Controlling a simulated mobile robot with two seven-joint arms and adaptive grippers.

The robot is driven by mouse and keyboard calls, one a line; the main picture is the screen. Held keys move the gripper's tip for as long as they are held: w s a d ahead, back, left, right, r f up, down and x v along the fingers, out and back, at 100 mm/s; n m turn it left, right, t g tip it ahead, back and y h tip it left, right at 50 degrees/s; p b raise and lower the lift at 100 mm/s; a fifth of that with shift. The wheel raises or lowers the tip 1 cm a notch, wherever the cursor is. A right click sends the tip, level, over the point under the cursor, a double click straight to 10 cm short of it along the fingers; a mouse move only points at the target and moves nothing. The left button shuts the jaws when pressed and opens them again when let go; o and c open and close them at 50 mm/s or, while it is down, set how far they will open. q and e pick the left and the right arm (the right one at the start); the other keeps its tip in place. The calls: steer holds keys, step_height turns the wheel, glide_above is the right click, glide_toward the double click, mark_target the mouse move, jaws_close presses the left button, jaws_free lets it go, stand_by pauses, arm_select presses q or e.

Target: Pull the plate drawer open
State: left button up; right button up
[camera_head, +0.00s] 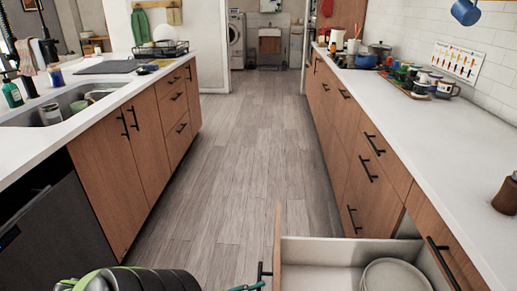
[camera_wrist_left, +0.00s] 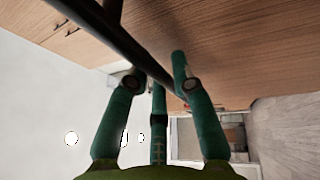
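The plate drawer (camera_head: 350,251) stands open at the bottom right of the head view, pulled out from the right-hand counter. Pale plates (camera_head: 395,275) lie inside it. Its wooden front faces the aisle and carries a dark bar handle (camera_head: 262,272). My left gripper's teal fingertips (camera_head: 249,287) show at the bottom edge, at the handle. In the left wrist view the teal fingers (camera_wrist_left: 155,68) are on either side of the dark handle bar (camera_wrist_left: 122,44), close to the wooden front. How firmly they close on it is unclear. My right gripper is not in view.
The right counter (camera_head: 420,130) has closed drawers below and a tray of mugs (camera_head: 420,85) on top. The island with the sink (camera_head: 70,105) stands on the left. The wooden floor (camera_head: 235,165) between them is clear.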

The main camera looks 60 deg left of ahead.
arm_select(q)
steer(key=shift+o, duration=0.2)
steer(key=v, duration=1.2)
stand_by(0.4)
